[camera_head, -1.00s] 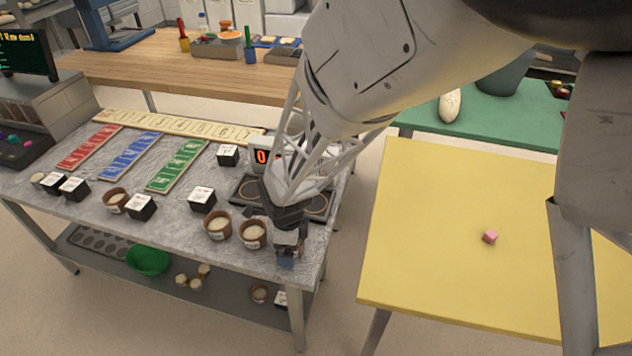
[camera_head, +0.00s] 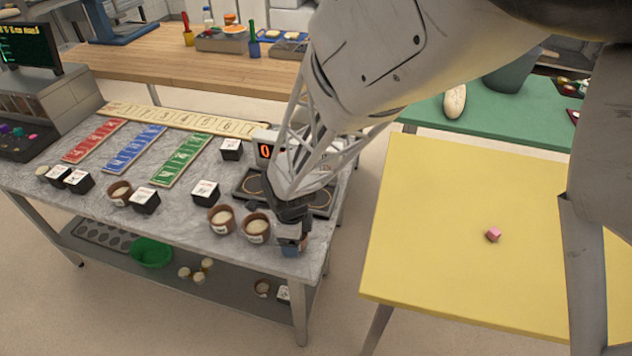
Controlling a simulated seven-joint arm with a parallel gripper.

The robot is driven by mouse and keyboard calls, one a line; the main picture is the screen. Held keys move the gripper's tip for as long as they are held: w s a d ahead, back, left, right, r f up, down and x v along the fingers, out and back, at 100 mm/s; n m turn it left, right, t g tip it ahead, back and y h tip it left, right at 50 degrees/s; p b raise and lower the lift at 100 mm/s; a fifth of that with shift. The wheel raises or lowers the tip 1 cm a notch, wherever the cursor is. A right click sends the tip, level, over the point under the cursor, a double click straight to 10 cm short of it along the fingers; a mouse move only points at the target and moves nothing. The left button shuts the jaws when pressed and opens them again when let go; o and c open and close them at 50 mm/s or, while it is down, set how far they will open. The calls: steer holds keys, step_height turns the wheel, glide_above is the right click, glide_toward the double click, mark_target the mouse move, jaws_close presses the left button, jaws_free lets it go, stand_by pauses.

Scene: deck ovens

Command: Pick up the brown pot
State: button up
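Several small brown pots with pale contents stand on the grey marble-topped table. One brown pot (camera_head: 257,228) is near the front right edge, just left of my gripper. Another brown pot (camera_head: 221,219) stands close to its left, and a third brown pot (camera_head: 120,193) is farther left. I cannot tell which pot the task means. My gripper (camera_head: 290,245) hangs at the table's right front corner, beside the nearest pot. Its fingers are small and partly hidden, so I cannot tell whether they are open or what is between them.
Black boxes with white tops, such as this black box (camera_head: 205,193), stand among the pots. A scale with a red display (camera_head: 265,150) and a dark burner plate (camera_head: 322,200) lie behind my gripper.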

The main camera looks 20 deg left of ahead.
steer(key=shift+r, duration=1.5)
steer(key=shift+s+d+r, duration=0.15)
steer(key=shift+s+r, duration=0.05)
steer(key=shift+r, duration=0.05)
steer(key=s+d+r, duration=0.1)
steer(key=s+d, duration=0.9)
steer(key=s, duration=0.1)
steer(key=shift+s+r, duration=0.15)
steer(key=shift+s, duration=0.15)
steer(key=shift+d, duration=0.15)
steer(key=shift+w, duration=0.1)
steer(key=w+d, duration=0.5)
steer(key=w, duration=0.5)
steer(key=w+d, duration=0.5)
steer(key=w, duration=0.5)
steer(key=w+d, duration=0.4)
steer(key=w, duration=0.6)
steer(key=shift+w+d+r, duration=0.35)
steer(key=shift+d+r, duration=0.05)
steer(key=w+d, duration=0.2)
steer(key=d, duration=0.1)
steer(key=w+d, duration=0.2)
steer(key=d, duration=0.1)
steer(key=w+d, duration=0.3)
steer(key=shift+w+d+f, duration=0.1)
steer(key=shift+d+f, duration=0.1)
steer(key=shift+f, duration=0.05)
